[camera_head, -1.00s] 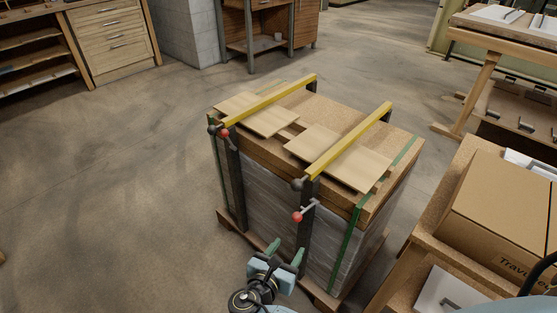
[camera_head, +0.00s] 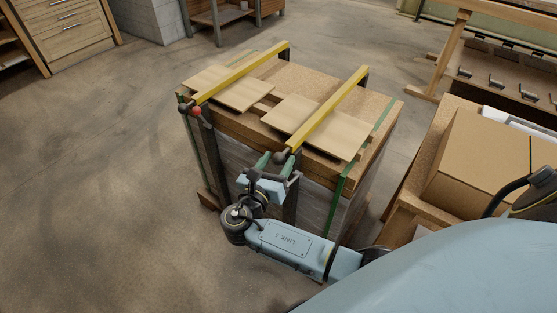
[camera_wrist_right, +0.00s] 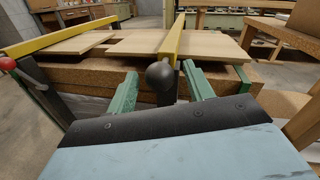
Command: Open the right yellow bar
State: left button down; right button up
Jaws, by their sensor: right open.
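The right yellow bar (camera_head: 330,107) lies across the top of the stack over a thin wood panel (camera_head: 302,121). In the right wrist view the bar (camera_wrist_right: 174,38) runs away from the camera, with a dark round knob (camera_wrist_right: 160,75) at its near end. My right gripper (camera_head: 279,164) is open at the front face of the stack, just below the bar's near end. In the wrist view its green fingers (camera_wrist_right: 158,88) stand on either side of the knob and its dark post. Contact cannot be told. My left gripper is not in view.
The left yellow bar (camera_head: 240,72) lies over another panel (camera_head: 213,87), with a red knob (camera_head: 197,111) at its near end. A bench with a cardboard box (camera_head: 487,160) stands close on the right. Floor at the left is clear.

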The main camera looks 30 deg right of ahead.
jog(key=shift+w+d, duration=0.35)
jog(key=shift+d, duration=0.2)
grip_shut()
